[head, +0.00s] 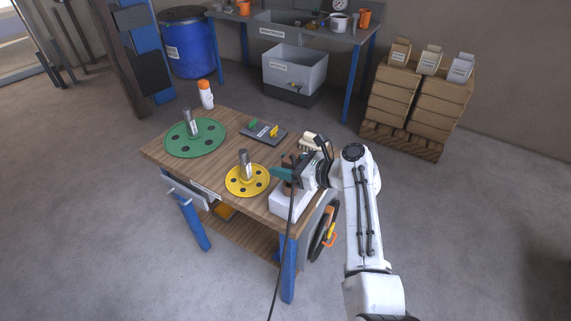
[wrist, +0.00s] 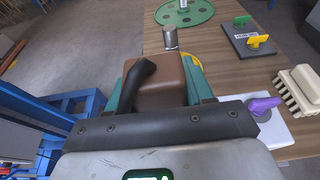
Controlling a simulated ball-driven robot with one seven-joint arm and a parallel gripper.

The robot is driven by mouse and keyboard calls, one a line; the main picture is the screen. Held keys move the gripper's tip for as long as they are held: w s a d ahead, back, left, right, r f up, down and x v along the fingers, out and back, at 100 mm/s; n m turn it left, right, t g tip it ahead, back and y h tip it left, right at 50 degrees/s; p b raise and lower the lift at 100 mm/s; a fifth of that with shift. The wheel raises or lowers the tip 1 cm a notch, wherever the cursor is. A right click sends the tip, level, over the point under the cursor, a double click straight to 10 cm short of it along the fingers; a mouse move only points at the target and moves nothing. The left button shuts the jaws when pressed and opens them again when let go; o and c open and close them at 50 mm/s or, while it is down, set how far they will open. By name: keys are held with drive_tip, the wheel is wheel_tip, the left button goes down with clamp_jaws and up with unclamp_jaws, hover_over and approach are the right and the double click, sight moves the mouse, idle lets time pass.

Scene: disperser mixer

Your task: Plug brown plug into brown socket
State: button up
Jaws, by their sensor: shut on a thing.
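My gripper (wrist: 163,90) has teal fingers and is shut on the brown plug (wrist: 160,75), a blocky brown body with a black cable curving off it. In the head view my gripper (head: 285,175) is over the white box (head: 285,209) at the table's near right corner, with the brown plug (head: 287,188) at its fingers. The cable hangs down past the table edge. A purple piece (wrist: 264,105) sits on the white box, right of the gripper in the wrist view. I cannot make out the brown socket; the gripper and plug hide part of the box.
A yellow disc (head: 246,181) and a green disc (head: 195,138), each with a metal post, lie on the wooden table. A dark plate (head: 263,134) with green and yellow handles and a cream brush (wrist: 298,90) are farther back.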

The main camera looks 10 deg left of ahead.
drive_tip(key=shift+f+b, duration=1.45)
drive_tip(key=shift+f, duration=0.75)
drive_tip(key=o, duration=1.2)
drive_tip(key=shift+d, duration=0.1)
drive_tip(key=v, duration=1)
drive_tip(key=shift+s+d+r, duration=0.15)
drive_tip(key=shift+d, duration=0.1)
